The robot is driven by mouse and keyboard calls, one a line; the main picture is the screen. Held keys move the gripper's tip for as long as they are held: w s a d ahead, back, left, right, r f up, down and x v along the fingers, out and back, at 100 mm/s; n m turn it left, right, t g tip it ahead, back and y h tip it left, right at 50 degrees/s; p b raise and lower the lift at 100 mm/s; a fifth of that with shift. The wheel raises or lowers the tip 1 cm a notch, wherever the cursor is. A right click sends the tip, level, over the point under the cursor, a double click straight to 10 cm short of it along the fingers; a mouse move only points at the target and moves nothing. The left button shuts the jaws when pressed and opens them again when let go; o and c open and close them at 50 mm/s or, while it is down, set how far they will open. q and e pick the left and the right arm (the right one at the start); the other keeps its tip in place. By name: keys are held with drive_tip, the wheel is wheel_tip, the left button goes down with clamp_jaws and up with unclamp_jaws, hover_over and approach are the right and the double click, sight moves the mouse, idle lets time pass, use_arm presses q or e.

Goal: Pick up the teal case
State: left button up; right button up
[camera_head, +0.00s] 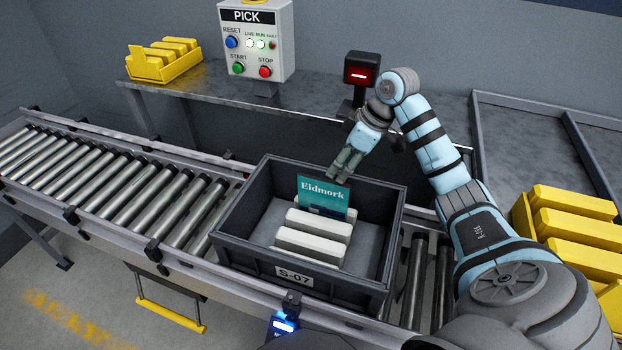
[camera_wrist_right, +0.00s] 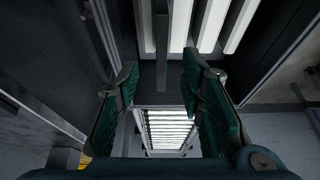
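The teal case (camera_head: 324,195), lettered "Eidmork", stands upright in the dark grey crate (camera_head: 247,262) marked S-07, behind pale dividers (camera_head: 312,241). My right gripper (camera_head: 338,178) reaches down over the crate's back part, its fingertips close to the case's top right edge. In the right wrist view my right gripper (camera_wrist_right: 160,80) is open, with a clear gap between its fingers. A dark narrow strip shows in that gap; I cannot tell whether it is the case. The head view does not settle contact. My left gripper is not in view.
The crate sits on a roller conveyor (camera_head: 130,195), clear to the left. Behind it are a bench with a yellow bin (camera_head: 163,62), a PICK button box (camera_head: 255,42) and a post with a red-lit display (camera_head: 361,69). Yellow bins (camera_head: 575,235) stand at the right.

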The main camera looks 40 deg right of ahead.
sight(318, 196)
drive_tip(key=b+x, duration=0.1)
drive_tip(key=x, duration=0.5)
drive_tip(key=b+x, duration=0.1)
drive_tip(key=x, duration=0.6)
drive_tip(key=shift+w+a+r+b, duration=0.1)
drive_tip(key=shift+w+a+b, duration=0.1)
drive_tip(key=shift+b, duration=0.2)
drive_tip(key=shift+f+p, duration=0.25)
drive_tip(key=shift+p, duration=0.25)
clamp_jaws()
